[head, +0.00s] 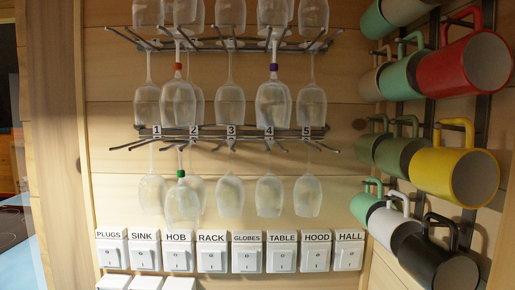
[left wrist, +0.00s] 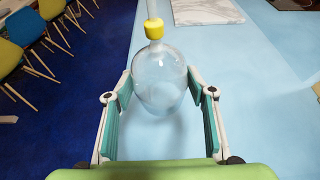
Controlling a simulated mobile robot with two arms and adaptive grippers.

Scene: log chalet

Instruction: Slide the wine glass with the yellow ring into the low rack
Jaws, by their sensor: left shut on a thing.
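The wine glass with the yellow ring (left wrist: 158,92) is in the left wrist view, its clear bowl between the fingers of my left gripper (left wrist: 160,84). The gripper is shut on the bowl. The yellow ring (left wrist: 154,28) sits on the stem just past the bowl, and the stem's far end is cut off by the top edge. The low rack (head: 250,133) is in the head view, with tags 1 to 5 along its front. Several glasses hang bowl-down from it, one with a green ring (head: 181,174) near tag 2. Neither gripper shows in the head view.
An upper rack (head: 215,43) holds more hanging glasses, including red-ringed (head: 178,100) and purple-ringed (head: 273,100) ones, their bowls close above the low rack. Mugs (head: 455,175) hang at the right. Labelled switches (head: 212,258) line the wall below. The wrist view shows a pale blue surface (left wrist: 240,80) and chairs (left wrist: 25,25).

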